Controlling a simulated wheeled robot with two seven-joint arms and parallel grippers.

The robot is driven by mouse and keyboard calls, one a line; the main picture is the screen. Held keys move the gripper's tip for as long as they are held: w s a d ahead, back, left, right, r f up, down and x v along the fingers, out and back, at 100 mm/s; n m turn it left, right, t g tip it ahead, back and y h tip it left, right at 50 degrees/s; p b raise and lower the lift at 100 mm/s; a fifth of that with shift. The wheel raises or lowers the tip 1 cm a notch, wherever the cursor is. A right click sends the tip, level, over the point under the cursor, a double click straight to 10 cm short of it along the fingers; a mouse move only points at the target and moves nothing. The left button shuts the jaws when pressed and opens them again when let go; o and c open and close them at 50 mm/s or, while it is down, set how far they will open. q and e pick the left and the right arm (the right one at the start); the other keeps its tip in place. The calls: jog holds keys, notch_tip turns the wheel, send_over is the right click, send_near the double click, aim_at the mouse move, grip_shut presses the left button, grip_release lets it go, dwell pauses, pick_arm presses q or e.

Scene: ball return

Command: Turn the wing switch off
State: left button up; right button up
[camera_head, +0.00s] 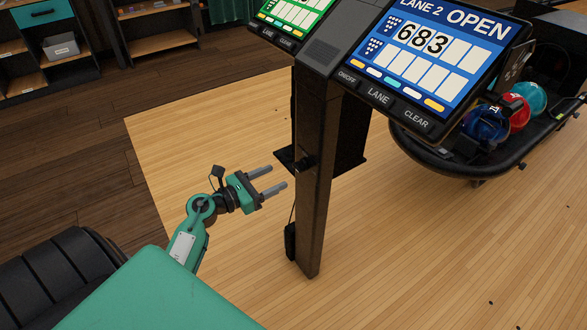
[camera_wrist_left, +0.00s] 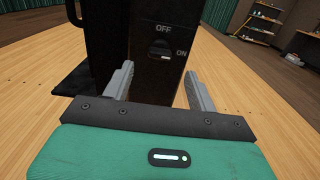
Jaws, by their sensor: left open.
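The wing switch (camera_wrist_left: 161,55) is a dark knob with a pale mark, low on the face of the dark console post (camera_head: 314,190). In the left wrist view, OFF is printed above it and ON to its right. Its pale mark runs roughly level towards ON. My left gripper (camera_head: 275,178) is open and empty, left of the post in the head view and apart from it. In the left wrist view its fingers (camera_wrist_left: 159,75) frame the switch from either side, with no contact visible. My right gripper is out of view.
The post carries two score screens, including a blue lane 2 screen (camera_head: 430,55), with a button strip below. A dark plate (camera_head: 345,165) juts from the post near my gripper. A ball return (camera_head: 470,160) with several balls is at the right. The wood floor left of the post is clear.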

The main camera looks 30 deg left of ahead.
aim_at(295, 168)
pick_arm(q)
jog(key=x, duration=0.7)
jog(key=shift+w+d, duration=0.1)
jog(key=shift+w, duration=0.15)
jog(key=c, duration=1)
